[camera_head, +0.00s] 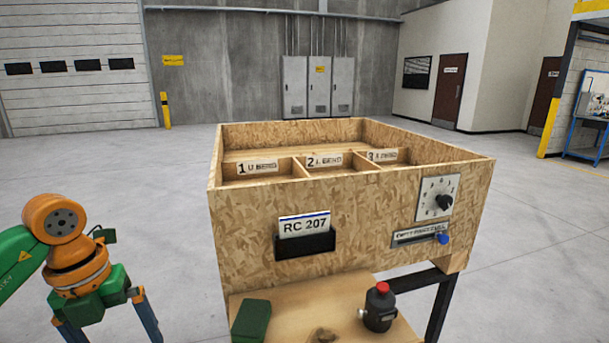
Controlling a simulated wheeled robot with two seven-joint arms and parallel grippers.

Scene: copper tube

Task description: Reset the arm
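My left arm comes in from the left edge, in green and orange. My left gripper (106,322) points down at the lower left, with its two blue-grey fingers spread apart. The fingertips run out of the bottom of the picture, and I see nothing between the visible parts of the fingers. The gripper is left of the wooden box stand, with a gap to it. My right arm and gripper are not in view. No copper tube shows.
A chipboard box (250,222) has labelled compartments, an RC 207 card (305,226), a dial (438,198) and a blue-knobbed slider (442,238) on its front. Below, a wooden shelf (345,290) carries a green block (250,321) and a dark red-capped bottle (379,310). Floor around is clear.

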